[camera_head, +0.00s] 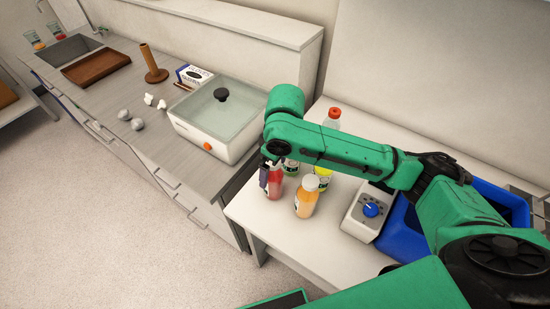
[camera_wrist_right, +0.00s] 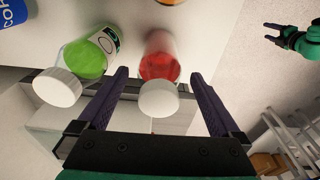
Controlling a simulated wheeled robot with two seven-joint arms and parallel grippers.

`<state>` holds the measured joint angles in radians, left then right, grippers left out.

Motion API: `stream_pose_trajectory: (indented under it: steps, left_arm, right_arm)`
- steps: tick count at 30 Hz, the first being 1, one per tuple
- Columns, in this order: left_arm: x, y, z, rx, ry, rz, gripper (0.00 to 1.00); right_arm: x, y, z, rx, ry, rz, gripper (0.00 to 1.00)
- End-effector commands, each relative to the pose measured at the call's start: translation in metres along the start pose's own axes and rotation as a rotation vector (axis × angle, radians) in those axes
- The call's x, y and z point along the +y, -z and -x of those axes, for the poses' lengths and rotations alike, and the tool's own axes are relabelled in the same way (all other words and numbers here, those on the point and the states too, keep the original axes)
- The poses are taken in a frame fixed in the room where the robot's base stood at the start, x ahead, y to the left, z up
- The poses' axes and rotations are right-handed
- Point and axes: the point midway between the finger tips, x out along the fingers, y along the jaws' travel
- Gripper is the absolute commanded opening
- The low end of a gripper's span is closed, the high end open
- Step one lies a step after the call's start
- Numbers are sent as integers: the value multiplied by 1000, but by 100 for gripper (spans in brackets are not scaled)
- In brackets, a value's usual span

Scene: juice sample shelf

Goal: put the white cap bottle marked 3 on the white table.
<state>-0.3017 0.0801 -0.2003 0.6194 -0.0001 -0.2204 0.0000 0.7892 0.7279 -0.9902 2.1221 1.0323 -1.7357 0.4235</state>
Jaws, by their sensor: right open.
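In the head view, a bottle with red juice (camera_head: 275,185) stands at the left edge of the white table (camera_head: 325,220). My right gripper (camera_head: 268,170) is at its upper part. In the right wrist view, the open fingers (camera_wrist_right: 157,100) are on either side of this red bottle (camera_wrist_right: 160,62) with a white cap, with gaps on both sides. An orange juice bottle (camera_head: 306,198) with a pale cap stands to the right. No number 3 is legible. My left gripper (camera_wrist_right: 268,32) shows far off, its fingers apart.
A yellow bottle (camera_head: 322,180) and a red-capped bottle (camera_head: 332,118) stand behind. A device with a blue knob (camera_head: 360,215) and a blue crate (camera_head: 400,235) are to the right. The grey counter (camera_head: 185,170) with a glass-lidded cooker (camera_head: 220,115) is to the left.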

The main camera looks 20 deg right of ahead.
Motion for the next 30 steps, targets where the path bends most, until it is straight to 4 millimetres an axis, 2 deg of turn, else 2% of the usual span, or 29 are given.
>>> stream_pose_trajectory:
  steps: [5,12,15,30]
  left_arm:
    - [0,1,-8,2,0,0,61]
    - [0,1,-13,3,1,0,61]
    - [0,1,-10,4,1,0,61]
    - [0,2,-10,4,1,0,61]
  right_arm:
    - [0,1,34,7,-2,0,100]
    - [0,1,97,6,-3,1,100]
    - [1,1,112,3,-3,-1,100]
    - [0,0,116,1,0,-1,100]
